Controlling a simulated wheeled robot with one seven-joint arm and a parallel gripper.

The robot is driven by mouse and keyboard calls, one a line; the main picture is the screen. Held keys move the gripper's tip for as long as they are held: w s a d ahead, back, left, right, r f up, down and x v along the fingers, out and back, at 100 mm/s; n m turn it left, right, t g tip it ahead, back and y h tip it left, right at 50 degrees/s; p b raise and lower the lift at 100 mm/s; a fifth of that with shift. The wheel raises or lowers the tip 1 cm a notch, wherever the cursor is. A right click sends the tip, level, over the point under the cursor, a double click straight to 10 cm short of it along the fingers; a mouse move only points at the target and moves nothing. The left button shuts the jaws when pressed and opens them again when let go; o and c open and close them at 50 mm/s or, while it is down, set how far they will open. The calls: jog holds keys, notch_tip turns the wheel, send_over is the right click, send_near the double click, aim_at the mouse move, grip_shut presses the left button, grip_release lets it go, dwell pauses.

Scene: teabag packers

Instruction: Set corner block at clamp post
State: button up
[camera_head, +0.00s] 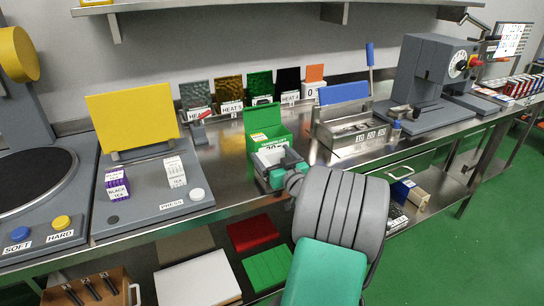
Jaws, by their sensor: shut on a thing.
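My gripper (279,168) is low over the middle of the steel bench, seen from behind and above. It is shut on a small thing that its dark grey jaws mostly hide. White and green labelled surfaces show between and below the jaws, and I cannot tell whether they belong to the held thing. An open green box (264,122) stands just behind the jaws; contact is unclear. A small grey fixture with a red lever (201,128) stands left of the box. I cannot tell which thing is the clamp post or clearly make out the corner block.
A grey press plate (150,195) with a yellow panel (133,118) and two small cartons is at left. A steel tray (345,128) with a blue panel and a grey machine (425,75) stand right. Sample swatches line the back. A shelf (240,5) hangs above.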

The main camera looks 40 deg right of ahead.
jog(key=o, duration=1.3)
jog(key=shift+f, duration=0.1)
